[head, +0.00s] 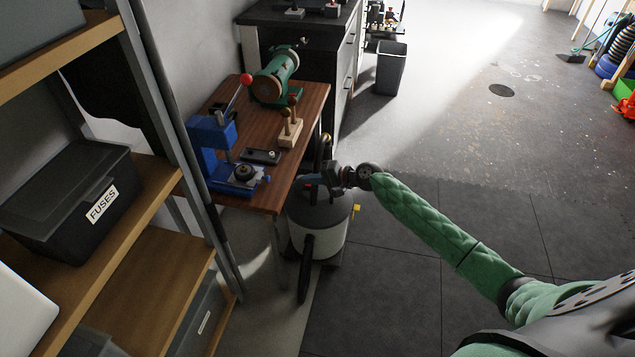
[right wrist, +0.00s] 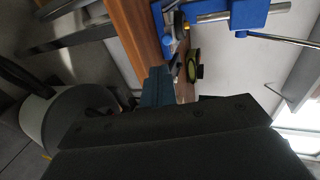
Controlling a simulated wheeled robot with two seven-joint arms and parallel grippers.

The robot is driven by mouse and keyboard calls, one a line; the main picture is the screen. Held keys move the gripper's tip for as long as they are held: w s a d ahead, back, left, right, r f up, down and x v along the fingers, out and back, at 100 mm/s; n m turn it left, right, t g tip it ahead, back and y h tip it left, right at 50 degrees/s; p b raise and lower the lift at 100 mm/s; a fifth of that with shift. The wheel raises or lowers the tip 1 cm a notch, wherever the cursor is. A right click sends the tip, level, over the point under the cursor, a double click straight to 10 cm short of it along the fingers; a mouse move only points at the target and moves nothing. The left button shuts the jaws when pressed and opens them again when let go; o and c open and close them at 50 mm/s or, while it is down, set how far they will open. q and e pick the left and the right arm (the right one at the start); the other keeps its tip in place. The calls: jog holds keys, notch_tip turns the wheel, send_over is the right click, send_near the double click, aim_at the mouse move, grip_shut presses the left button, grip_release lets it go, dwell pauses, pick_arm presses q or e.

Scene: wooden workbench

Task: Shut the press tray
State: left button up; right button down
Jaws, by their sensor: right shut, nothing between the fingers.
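The blue press (head: 210,142) stands on the near left part of the wooden workbench, with a red-knobbed lever (head: 246,79). At its foot is a low blue base (head: 222,186) with a dark round piece (head: 243,172) on it, near the bench's front edge. I cannot tell the tray apart from the base, or how far it is out. My right gripper (head: 312,181) is shut and empty, off the bench's right edge, apart from the press. In the right wrist view its fingers (right wrist: 157,86) point toward the bench edge and the blue press (right wrist: 249,12). My left gripper is out of view.
A dark tray (head: 261,156), a wooden stand with knobbed tools (head: 290,131) and a green machine (head: 274,78) are on the bench. A grey-and-black canister (head: 319,226) stands below my right gripper. A shelf with a FUSES box (head: 68,200) is at left.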

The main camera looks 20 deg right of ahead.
jog(key=w+r+n, duration=0.2)
jog(key=w+r, duration=0.3)
jog(key=r, duration=0.6)
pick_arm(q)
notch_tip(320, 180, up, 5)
pick_arm(e)
notch_tip(320, 180, down, 7)
jog(key=s+m+g+h, duration=0.3)
jog(key=m+g, duration=0.1)
jog(key=m, duration=1.5)
jog(key=x, duration=0.3)
jog(key=w+r+p+x, duration=0.1)
jog(key=x, duration=0.3)
jog(key=a+p+x, duration=0.1)
jog(key=x, duration=0.3)
jog(key=shift+w+r, duration=0.2)
jog(key=shift+r, duration=0.05)
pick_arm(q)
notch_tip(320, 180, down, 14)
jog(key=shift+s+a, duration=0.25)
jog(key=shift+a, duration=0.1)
pick_arm(e)
jog(key=shift+w+a+f, duration=0.1)
jog(key=shift+w+a, duration=0.15)
jog(key=shift+a, duration=0.25)
